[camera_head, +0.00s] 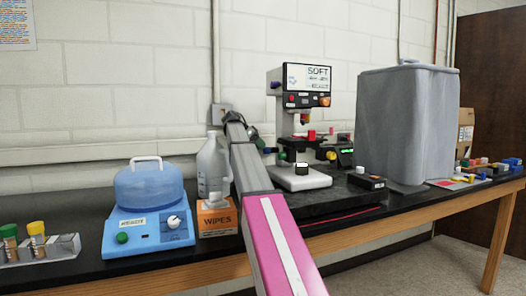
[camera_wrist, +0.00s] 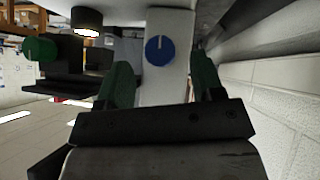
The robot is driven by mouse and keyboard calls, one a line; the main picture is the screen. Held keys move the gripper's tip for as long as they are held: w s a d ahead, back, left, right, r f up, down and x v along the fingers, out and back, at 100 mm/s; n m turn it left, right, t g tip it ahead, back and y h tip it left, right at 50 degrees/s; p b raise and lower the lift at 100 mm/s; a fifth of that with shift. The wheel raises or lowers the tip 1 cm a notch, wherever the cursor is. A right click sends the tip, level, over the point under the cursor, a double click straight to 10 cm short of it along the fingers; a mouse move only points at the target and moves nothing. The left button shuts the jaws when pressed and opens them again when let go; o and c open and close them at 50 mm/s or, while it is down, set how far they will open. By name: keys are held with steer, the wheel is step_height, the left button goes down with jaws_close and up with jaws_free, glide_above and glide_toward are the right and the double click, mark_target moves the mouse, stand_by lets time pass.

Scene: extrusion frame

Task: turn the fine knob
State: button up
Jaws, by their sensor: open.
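A microscope-like instrument (camera_head: 306,88) with a sign reading "SOFT" stands on the dark bench in the head view. In the wrist view a round blue knob (camera_wrist: 159,51) with a pale pointer line sits on its light grey body. A green knob (camera_wrist: 40,47) shows at the left. No label shows which is the fine knob. My gripper (camera_wrist: 162,74) is open, its green fingers on either side of the blue knob's line, apart from it and empty.
A large grey covered box (camera_head: 407,122) stands right of the instrument. A blue-topped device (camera_head: 148,205), a pale jug (camera_head: 212,168) and a wipes box (camera_head: 217,217) stand to the left. The white block wall (camera_wrist: 268,110) runs close along the right of the wrist view.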

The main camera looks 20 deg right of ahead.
mark_target(264, 150)
steer(key=shift+x, duration=1.55)
steer(key=c, duration=0.9)
steer(key=shift+s+t, duration=0.1)
steer(key=shift+t, duration=0.2)
